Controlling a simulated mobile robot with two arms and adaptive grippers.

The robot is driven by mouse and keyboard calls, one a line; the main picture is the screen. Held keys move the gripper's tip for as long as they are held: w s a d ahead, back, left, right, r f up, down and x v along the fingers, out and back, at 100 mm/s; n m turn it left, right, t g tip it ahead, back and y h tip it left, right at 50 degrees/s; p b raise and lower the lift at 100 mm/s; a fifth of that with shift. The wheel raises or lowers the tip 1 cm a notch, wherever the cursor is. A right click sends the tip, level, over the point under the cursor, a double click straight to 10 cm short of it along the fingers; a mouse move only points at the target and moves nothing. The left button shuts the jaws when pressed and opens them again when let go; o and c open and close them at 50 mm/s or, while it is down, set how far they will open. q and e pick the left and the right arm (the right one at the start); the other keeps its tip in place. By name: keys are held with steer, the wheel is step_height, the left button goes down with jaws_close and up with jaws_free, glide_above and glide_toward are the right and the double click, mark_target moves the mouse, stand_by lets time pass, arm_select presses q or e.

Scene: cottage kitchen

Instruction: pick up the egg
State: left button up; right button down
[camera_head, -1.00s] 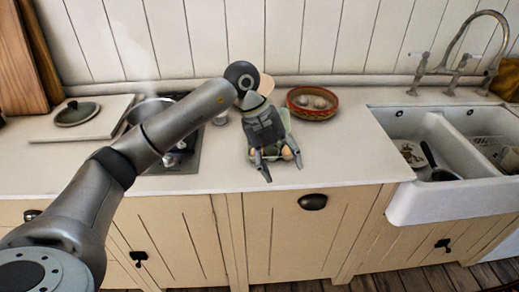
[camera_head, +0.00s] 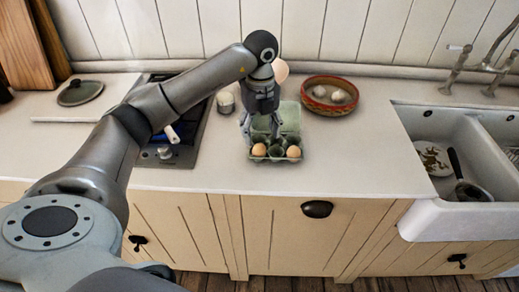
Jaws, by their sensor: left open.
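Two brown eggs sit in the front row of a green egg carton (camera_head: 277,158) on the counter, a left egg (camera_head: 260,151) and a right egg (camera_head: 293,152). The carton's lid (camera_head: 291,117) stands open at the back. My left gripper (camera_head: 260,133) points down over the back of the carton, behind the eggs, with its fingers apart and nothing seen between them. The gripper hides part of the lid and the rear cups. A red-rimmed bowl (camera_head: 318,107) to the right holds pale eggs (camera_head: 338,97). My right gripper is not in view.
A stove (camera_head: 183,157) lies left of the carton, partly behind my arm. A small jar (camera_head: 225,102) stands near the gripper, and a pot lid (camera_head: 80,92) lies on a board. A sink (camera_head: 440,205) is at right. The counter between carton and sink is clear.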

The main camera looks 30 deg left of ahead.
mark_target(259, 145)
arm_select(q)
steer(key=shift+f, duration=0.4)
steer(key=f, duration=0.1)
steer(key=f+p, duration=0.1)
steer(key=f, duration=0.1)
steer(key=shift+s+f+p, duration=0.15)
steer(key=shift+s+p, duration=0.15)
steer(key=shift+p, duration=0.1)
steer(key=shift+f, duration=0.5)
steer(key=shift+w, duration=0.1)
steer(key=c, duration=0.8)
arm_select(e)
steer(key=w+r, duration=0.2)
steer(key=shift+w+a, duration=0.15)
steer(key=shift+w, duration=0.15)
